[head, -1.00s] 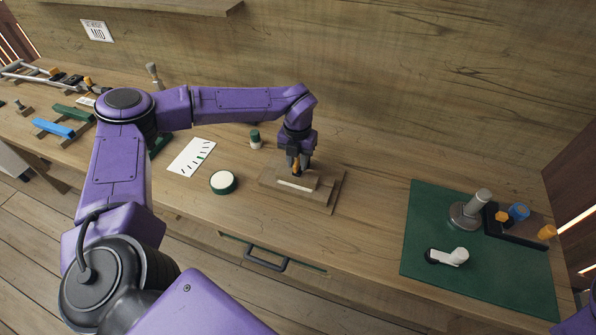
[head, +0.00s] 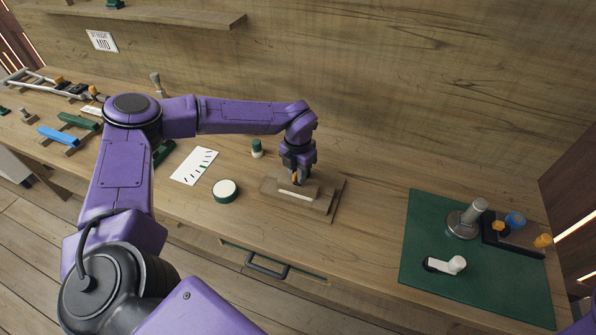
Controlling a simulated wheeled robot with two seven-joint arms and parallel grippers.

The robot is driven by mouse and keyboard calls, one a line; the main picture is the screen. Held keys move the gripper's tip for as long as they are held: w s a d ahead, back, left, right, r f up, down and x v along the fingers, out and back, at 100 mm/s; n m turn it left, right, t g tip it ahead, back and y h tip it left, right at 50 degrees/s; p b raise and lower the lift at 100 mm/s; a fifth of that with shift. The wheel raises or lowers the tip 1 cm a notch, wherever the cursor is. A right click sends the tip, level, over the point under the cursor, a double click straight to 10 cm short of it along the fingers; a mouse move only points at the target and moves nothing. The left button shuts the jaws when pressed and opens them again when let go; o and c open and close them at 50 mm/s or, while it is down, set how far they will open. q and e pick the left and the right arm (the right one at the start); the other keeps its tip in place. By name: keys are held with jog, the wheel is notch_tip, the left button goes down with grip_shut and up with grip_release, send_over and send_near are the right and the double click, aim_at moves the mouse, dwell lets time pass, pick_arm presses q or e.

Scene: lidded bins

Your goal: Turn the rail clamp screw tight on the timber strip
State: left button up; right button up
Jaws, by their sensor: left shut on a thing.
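My left gripper (head: 297,181) points down at the wooden block assembly (head: 330,205) in the middle of the bench. It is shut on a small orange piece (head: 295,178), which looks like a knob or handle; the fingers hide most of it. A pale strip (head: 295,194) lies along the front of the assembly, just below the fingertips. I cannot tell which piece is the timber strip. A grey rail-like frame with orange parts (head: 45,86) lies at the far left of the bench. My right gripper is out of view.
A green mat (head: 420,265) with a metal post (head: 467,220) and a white-handled piece (head: 447,265) lies right. Bench between is clear.

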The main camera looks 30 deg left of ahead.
pick_arm(q)
jog(key=shift+r+m+p, duration=0.25)
jog(key=shift+m+p, duration=0.5)
jog(key=shift+m, duration=0.15)
jog(key=shift+m+p, duration=0.3)
jog(key=shift+m, duration=0.3)
jog(key=shift+f+m, duration=0.15)
jog(key=shift+m, duration=0.25)
jog(key=shift+w+f, duration=0.1)
jog(key=shift+f, duration=0.05)
